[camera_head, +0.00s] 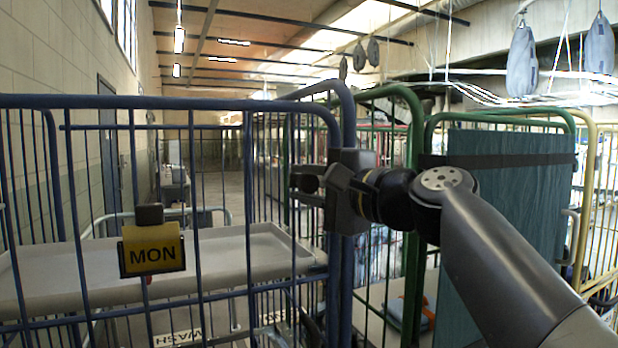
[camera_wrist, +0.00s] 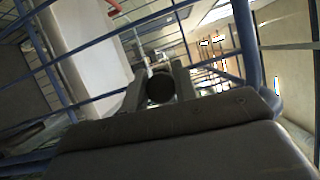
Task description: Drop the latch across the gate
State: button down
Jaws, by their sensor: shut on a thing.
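The blue barred gate (camera_head: 190,104) of a roll cage spans the left and middle of the head view, with its right post beside my gripper. My gripper (camera_head: 303,185) is at the gate's upper right corner, shut on the latch. The latch's dark round end (camera_head: 309,184) shows between the fingers. In the wrist view the same dark round end (camera_wrist: 160,88) sits between the two finger tips, with blue bars behind it. The rest of the latch is hidden by my gripper, so I cannot tell its angle or whether it crosses the gate.
A yellow MON tag (camera_head: 152,249) hangs on the gate bars. A grey shelf (camera_head: 225,250) lies behind them. A green cage (camera_head: 415,130) with a dark green panel (camera_head: 515,195) stands close on the right, behind my arm. Grey bags (camera_head: 522,62) hang overhead.

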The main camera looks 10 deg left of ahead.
jog(key=shift+f+n, duration=0.4)
jog(key=shift+f, duration=0.05)
jog(key=shift+f+g, duration=0.1)
jog(key=shift+g, duration=0.2)
jog(key=c, duration=1.1)
grip_release()
jog(key=b+v, duration=0.2)
jog(key=v, duration=0.8)
jog(key=shift+s+d, duration=0.3)
jog(key=p+x, duration=0.1)
jog(key=x, duration=1)
jog(key=shift+p, duration=0.4)
